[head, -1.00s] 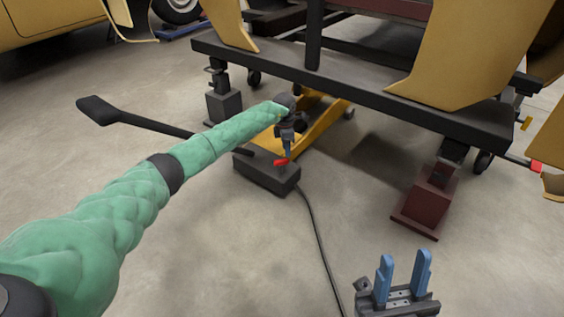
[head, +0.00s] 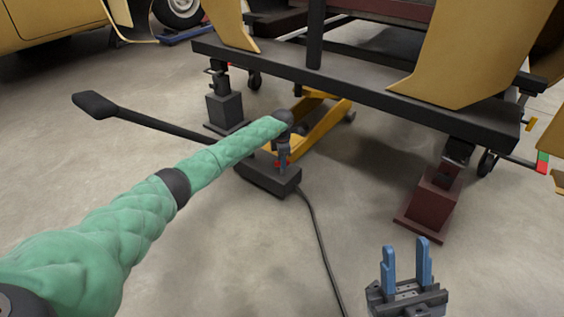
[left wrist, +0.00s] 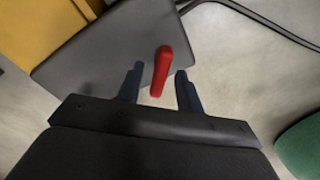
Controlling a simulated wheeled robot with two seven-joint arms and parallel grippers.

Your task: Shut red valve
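The red valve (left wrist: 161,72) is a small red lever on top of a dark grey pump box (left wrist: 120,42). In the left wrist view it stands between the two fingers of my left gripper (left wrist: 160,85), which are open with a gap on both sides. In the head view my left gripper (head: 283,168) reaches down over the box (head: 262,178), and only a little red of the valve (head: 279,163) shows beside the fingers. My right gripper (head: 405,266) is at the bottom right, its blue fingers apart and empty.
A black-framed cart (head: 380,88) with tan body panels stands behind the box. A yellow jack arm (head: 322,128) and a dark red stand (head: 433,200) are near it. A black cable (head: 318,235) runs forward from the box across open floor. A black-ended lever (head: 95,104) sticks out left.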

